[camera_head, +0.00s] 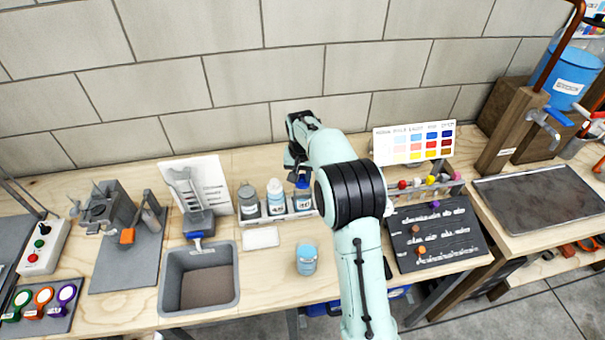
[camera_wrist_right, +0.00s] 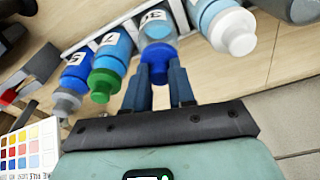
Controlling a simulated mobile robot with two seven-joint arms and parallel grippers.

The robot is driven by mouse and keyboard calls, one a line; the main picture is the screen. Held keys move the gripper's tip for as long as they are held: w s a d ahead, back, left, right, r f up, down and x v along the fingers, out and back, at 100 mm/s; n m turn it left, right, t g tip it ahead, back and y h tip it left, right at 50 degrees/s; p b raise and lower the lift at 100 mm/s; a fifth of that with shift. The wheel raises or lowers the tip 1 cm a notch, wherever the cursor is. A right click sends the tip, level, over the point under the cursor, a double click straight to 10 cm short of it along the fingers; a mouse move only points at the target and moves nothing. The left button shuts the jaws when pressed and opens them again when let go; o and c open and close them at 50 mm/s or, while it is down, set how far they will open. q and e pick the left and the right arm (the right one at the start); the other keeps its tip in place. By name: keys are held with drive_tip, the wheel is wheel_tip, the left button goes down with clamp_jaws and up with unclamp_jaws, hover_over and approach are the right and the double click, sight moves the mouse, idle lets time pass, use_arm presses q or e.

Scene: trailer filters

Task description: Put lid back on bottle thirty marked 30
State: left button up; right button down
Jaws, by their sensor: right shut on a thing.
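A bottle (camera_wrist_right: 158,27) with a partly readable label starting with 3 stands in the white rack (camera_wrist_right: 125,18). A blue lid (camera_wrist_right: 158,74) is at its mouth; I cannot tell whether it is fully seated. In the head view the blue lid (camera_head: 302,182) shows on the rightmost visible bottle (camera_head: 303,201). My right gripper (camera_head: 297,168) is at this lid, and its fingers (camera_wrist_right: 160,78) are shut on it in the wrist view. My left gripper is in neither view.
Beside it stand bottles with a white cap (camera_wrist_right: 233,32), a green cap (camera_wrist_right: 103,85) and a grey cap (camera_wrist_right: 67,100). A light-blue cup (camera_head: 306,260) stands in front. A grey bin (camera_head: 228,285) is to the left, a colour chart (camera_head: 413,143) to the right.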

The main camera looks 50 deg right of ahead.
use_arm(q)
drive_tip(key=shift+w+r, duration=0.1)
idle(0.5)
use_arm(e)
drive_tip(key=shift+c, duration=2)
unclamp_jaws()
drive_tip(key=shift+r, duration=0.1)
drive_tip(key=shift+r+p, duration=1.15)
drive_tip(key=shift+r, duration=0.8)
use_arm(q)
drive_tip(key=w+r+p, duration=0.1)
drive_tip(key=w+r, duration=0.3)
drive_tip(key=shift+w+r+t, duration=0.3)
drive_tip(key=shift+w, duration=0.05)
use_arm(e)
drive_tip(key=shift+r, duration=1.45)
clamp_jaws()
